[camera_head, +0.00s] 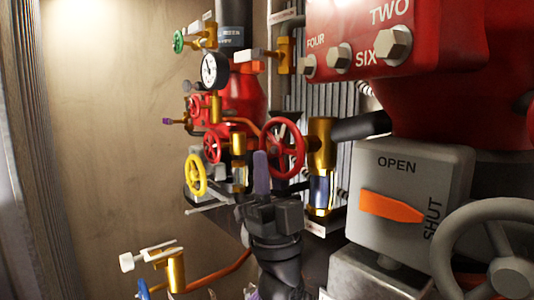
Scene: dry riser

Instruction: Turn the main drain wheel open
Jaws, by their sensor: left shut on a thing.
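A red spoked handwheel (296,149) stands in the middle of the head view, beside a brass valve body. No readable label marks it as the main drain wheel. My left gripper (261,163) comes up from below and is shut at the lower left part of this wheel's rim. Its fingers hide part of the rim. A second red wheel (212,147) and a yellow wheel (195,175) sit further left on the pipework. A large grey wheel (490,240) is at the lower right, partly cut off. My right gripper is not in view.
A grey box (408,200) with an orange pointer (391,206) and OPEN and SHUT marks stands close at right. A gauge (209,70), a green wheel (179,41) and brass fittings crowd the upper left. The bare wall (110,140) at left is clear.

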